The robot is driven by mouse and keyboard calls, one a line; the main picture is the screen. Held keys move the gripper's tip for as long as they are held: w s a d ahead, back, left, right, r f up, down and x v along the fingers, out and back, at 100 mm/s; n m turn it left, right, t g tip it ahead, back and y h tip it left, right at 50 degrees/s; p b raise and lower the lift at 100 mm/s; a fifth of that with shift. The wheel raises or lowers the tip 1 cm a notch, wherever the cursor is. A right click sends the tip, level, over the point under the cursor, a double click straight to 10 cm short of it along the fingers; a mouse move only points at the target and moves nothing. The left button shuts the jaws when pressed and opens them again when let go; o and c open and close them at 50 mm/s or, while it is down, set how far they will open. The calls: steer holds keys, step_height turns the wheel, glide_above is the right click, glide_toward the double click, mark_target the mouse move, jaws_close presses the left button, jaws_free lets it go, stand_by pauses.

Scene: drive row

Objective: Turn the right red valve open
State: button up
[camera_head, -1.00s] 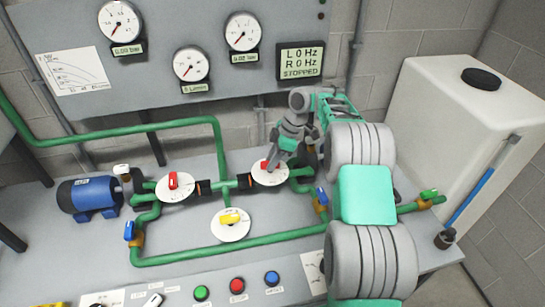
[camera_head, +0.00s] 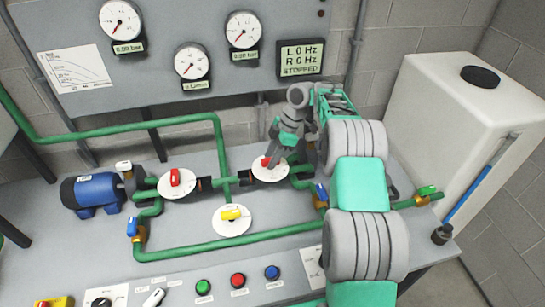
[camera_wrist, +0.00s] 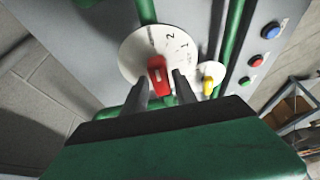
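The right red valve has a white round dial (camera_head: 270,174) with a small red handle (camera_head: 266,162) on the green pipework. In the wrist view, the red handle (camera_wrist: 158,76) stands on the white dial (camera_wrist: 136,50), which has printed numbers. My gripper (camera_wrist: 159,76) is open, with one dark finger on each side of the handle. Small gaps seem to show between fingers and handle; contact is hard to judge. In the head view, my gripper (camera_head: 270,156) reaches down to the dial from behind and partly covers it.
Another red valve (camera_head: 175,178) is to the left and a yellow valve (camera_head: 231,214) in front. A blue-handled valve (camera_head: 321,193) sits close to my arm. Push buttons (camera_head: 238,280) line the front edge. A white tank (camera_head: 430,120) stands at right.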

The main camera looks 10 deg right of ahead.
steer(key=shift+o, duration=1)
steer(key=p+v, duration=0.3)
steer(key=v, duration=0.4)
steer(key=shift+d+r, duration=0.25)
steer(key=shift+r, duration=0.1)
